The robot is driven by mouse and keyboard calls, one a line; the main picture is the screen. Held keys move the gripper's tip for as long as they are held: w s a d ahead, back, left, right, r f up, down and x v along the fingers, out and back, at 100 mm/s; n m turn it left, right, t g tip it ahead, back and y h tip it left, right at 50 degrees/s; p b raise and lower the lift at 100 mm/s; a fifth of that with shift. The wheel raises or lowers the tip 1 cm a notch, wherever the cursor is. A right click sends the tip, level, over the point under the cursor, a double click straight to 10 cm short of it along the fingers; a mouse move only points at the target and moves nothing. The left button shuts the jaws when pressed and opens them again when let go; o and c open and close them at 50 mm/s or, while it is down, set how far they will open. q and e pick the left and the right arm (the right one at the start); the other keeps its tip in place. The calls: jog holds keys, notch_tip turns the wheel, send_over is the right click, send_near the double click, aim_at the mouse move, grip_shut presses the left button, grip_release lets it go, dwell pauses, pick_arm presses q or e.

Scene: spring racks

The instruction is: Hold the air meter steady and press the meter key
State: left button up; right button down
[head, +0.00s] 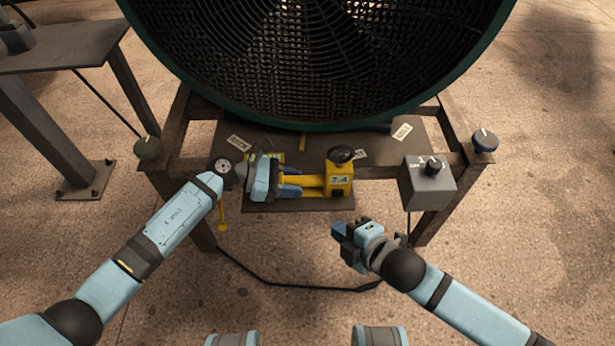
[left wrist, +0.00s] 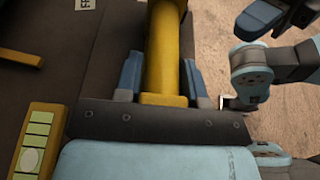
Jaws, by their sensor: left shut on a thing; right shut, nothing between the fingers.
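The yellow air meter (head: 340,181) lies on a dark shelf below the large fan. Its head reads "2.4" and has a dark round part (head: 341,154) at its far side. My left gripper (head: 288,187) is shut on the meter's yellow handle, which also shows between its blue fingers in the left wrist view (left wrist: 162,50). My right gripper (head: 340,232) is shut and empty, in front of the shelf and apart from the meter, to the near side of its head. I cannot make out the meter key for certain.
The fan (head: 320,123) stands close behind the meter. A grey switch box (head: 425,188) is to the right, near a frame leg. Paper tags (head: 402,132) lie on the shelf. A black cable (head: 300,287) runs across the floor. A metal table (head: 65,48) stands at far left.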

pick_arm(q)
jog(key=o, duration=0.8)
jog(key=shift+a, duration=0.1)
